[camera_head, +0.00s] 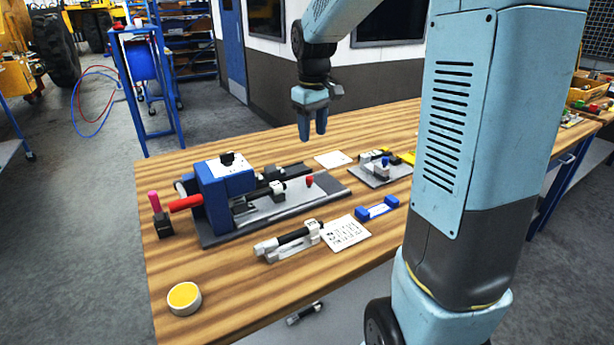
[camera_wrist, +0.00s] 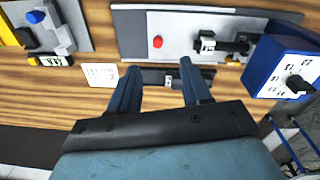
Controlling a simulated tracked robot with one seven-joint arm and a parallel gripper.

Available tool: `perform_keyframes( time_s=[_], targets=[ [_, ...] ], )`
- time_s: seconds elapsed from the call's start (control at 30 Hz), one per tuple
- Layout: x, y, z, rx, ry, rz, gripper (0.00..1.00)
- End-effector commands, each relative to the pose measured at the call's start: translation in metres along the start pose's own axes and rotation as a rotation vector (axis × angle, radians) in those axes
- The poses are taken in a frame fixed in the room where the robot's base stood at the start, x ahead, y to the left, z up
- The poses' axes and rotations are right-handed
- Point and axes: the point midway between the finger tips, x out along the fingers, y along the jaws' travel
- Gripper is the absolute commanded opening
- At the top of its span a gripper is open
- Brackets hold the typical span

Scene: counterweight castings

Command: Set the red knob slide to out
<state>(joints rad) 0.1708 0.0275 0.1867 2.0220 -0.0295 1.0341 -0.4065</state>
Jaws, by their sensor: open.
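The red knob (camera_head: 309,180) stands near the right end of a light grey plate on the dark base of the blue-headed fixture (camera_head: 225,190). In the wrist view the red knob (camera_wrist: 158,42) shows from above, beyond my fingertips and roughly in line with the gap between them. My gripper (camera_head: 313,138) hangs with fingers down over the back part of the bench, apart from the knob and higher than it. In the wrist view my gripper (camera_wrist: 160,68) has its fingers spread, with nothing between them. The slide's track and end marks cannot be made out.
A black clamp with a white label (camera_head: 277,190) sits left of the knob. A grey block fixture (camera_head: 380,170), a blue handle piece (camera_head: 377,208), a printed card (camera_head: 345,232) and a black-and-white bar (camera_head: 288,241) lie around. A yellow-topped disc (camera_head: 184,298) is front left.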

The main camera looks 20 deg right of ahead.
Motion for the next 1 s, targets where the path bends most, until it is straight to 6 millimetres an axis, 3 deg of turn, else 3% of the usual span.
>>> perform_keyframes(
  time_s=[0.2,0.47,1.0],
  targets=[
    [0.024,0.013,-0.024,-0.050,-0.039,-0.037,0.48],
    [0.037,0.015,-0.028,-0.061,-0.046,-0.045,0.48],
    [0.127,0.011,-0.024,-0.061,-0.047,-0.046,0.48]
  ],
)
